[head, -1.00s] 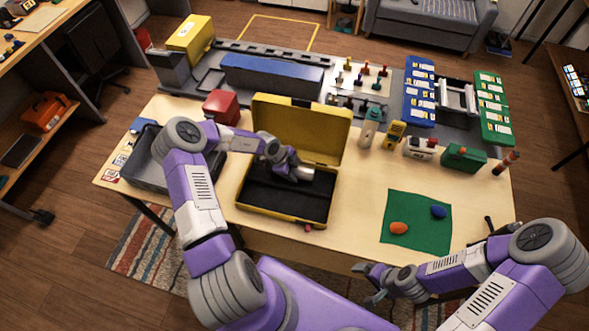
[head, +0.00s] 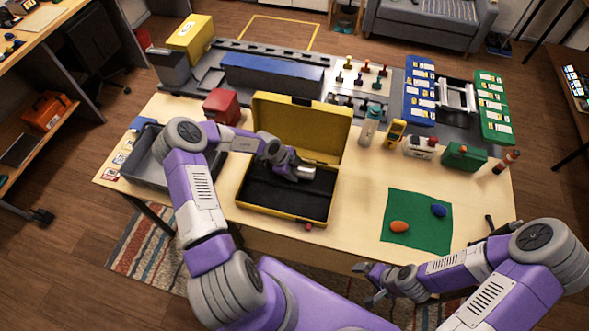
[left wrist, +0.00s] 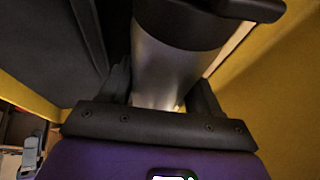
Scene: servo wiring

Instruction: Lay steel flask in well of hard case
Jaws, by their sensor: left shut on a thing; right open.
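The steel flask (left wrist: 170,70) is a silver cylinder with a dark top part in the left wrist view; in the head view its silver end (head: 304,172) shows past the fingers. My left gripper (head: 292,168) is shut on it, over the well of the hard case. The hard case (head: 267,216) is yellow with a dark lining and stands open on the table, its lid (head: 300,128) raised at the back. I cannot tell whether the flask touches the lining. My right gripper (head: 370,283) is open and empty near the table's front edge.
A grey bin (head: 150,178) and a red box (head: 221,106) are left of the case. A bottle (head: 369,126), a yellow meter (head: 395,134) and other items stand to the right. A green mat (head: 417,222) holds an orange and a blue object.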

